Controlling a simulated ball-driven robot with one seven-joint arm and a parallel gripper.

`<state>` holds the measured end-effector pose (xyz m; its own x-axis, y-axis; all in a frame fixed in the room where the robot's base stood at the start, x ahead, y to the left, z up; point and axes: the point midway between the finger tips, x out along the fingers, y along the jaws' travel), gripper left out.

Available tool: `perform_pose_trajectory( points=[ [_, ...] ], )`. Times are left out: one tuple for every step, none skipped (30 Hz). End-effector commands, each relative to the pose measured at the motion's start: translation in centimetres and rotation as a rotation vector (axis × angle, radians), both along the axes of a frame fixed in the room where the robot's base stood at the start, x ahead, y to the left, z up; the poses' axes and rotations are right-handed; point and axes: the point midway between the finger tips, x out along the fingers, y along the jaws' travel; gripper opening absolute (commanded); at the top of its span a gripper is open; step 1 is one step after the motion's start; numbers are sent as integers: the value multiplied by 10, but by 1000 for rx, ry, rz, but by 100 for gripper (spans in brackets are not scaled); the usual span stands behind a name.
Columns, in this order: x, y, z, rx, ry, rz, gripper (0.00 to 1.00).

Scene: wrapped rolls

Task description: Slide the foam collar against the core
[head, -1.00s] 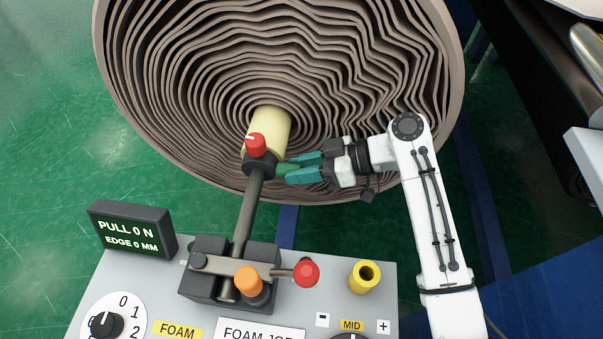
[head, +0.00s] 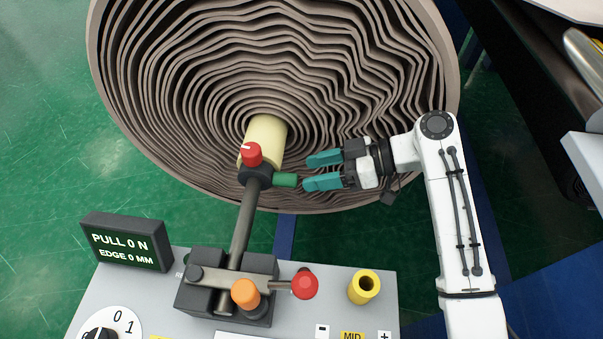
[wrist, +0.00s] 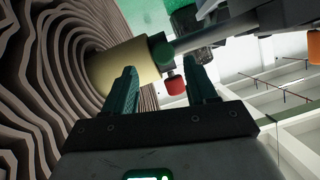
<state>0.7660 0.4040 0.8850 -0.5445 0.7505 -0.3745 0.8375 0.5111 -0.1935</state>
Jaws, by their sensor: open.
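The pale yellow foam collar (head: 266,136) is a cylinder at the centre of the wound roll (head: 180,90); whether it touches the core is hidden. A dark carriage with a red knob (head: 251,155) and a green handle (head: 285,180) sits on a grey rod (head: 243,220) at the collar's near end. My gripper (head: 308,173) is open and empty, just right of the green handle and apart from it.
A grey panel (head: 330,315) in front carries a dark clamp block (head: 260,300), an orange knob (head: 245,293), a red ball lever (head: 304,285) and a yellow socket (head: 364,287). A display (head: 126,243) reads PULL 0 N, EDGE 0 MM. Green floor shows left.

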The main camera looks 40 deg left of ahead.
Motion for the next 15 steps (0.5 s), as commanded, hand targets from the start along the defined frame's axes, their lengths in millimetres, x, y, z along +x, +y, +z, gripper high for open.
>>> perform_pose_trajectory(
  points=[
    [6, -8, 3, 1, -1, -2, 57],
    [10, -12, 5, 1, -2, -1, 57],
    [14, -18, 8, 1, -2, -1, 57],
    [17, -22, 10, 1, -2, -2, 57],
    [20, -26, 12, 1, -2, -1, 57],
    [23, -30, 15, 0, -2, -1, 57],
    [25, -33, 16, 1, -2, -1, 57],
    [27, -36, 18, 1, -2, -1, 57],
    [29, -39, 19, 0, -2, 0, 57],
    [30, -40, 20, 0, -2, 0, 57],
    [31, -42, 21, 0, -1, 1, 57],
    [33, -44, 22, 0, -1, 1, 57],
    [33, -45, 23, 0, -1, 1, 57],
    [34, -45, 23, 0, -1, 1, 57],
    [34, -46, 23, 0, -1, 1, 57]
  ],
)
